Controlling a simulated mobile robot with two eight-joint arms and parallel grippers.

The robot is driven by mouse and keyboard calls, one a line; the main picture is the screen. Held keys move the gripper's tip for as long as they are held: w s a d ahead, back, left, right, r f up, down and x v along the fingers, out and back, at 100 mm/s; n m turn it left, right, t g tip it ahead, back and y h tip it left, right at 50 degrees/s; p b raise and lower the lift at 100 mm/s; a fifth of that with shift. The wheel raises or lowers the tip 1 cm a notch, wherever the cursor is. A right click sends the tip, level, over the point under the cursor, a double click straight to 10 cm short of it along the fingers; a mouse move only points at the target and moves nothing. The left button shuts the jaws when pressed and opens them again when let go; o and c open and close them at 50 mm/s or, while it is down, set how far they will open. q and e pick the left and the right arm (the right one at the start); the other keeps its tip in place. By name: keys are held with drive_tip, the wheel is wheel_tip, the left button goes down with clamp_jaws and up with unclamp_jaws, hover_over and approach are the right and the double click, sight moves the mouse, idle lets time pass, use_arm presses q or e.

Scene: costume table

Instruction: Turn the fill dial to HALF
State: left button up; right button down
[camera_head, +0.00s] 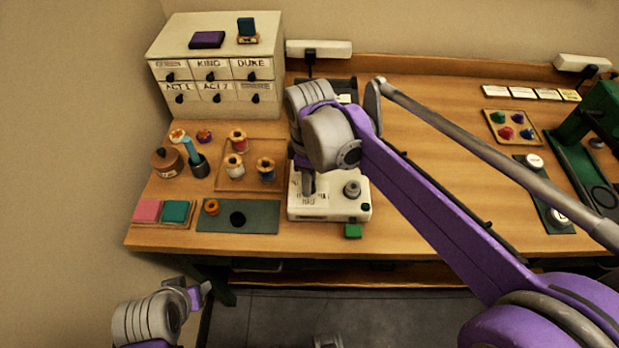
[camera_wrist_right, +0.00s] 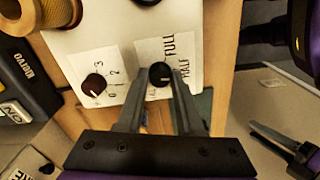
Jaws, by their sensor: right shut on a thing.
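The fill dial (camera_wrist_right: 160,74) is a small black knob on the white front panel of the bobbin winder (camera_head: 340,209). FULL and HALF are printed beside it in the right wrist view; a third label is partly hidden by a finger. My right gripper (camera_wrist_right: 160,82) is shut on the dial, a finger on each side. The dial's pointer direction is too small to tell. In the head view my right gripper (camera_head: 308,186) reaches down to the winder's front, and its arm hides part of the machine. My left gripper (camera_head: 203,292) hangs low, off the table's front edge; its jaw opening is unclear.
A second knob (camera_wrist_right: 95,86) with numbers sits beside the fill dial. A thread-spool tray (camera_head: 221,183) and a dark mat (camera_head: 261,217) lie left of the winder. The table's middle right is clear.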

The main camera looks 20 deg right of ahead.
drive_tip(key=shift+n, duration=0.6)
drive_tip(key=c, duration=0.6)
unclamp_jaws()
drive_tip(key=shift+o, duration=0.2)
wheel_tip(320, 180, up, 11)
drive_tip(key=p, duration=0.1)
drive_tip(key=shift+f, duration=0.15)
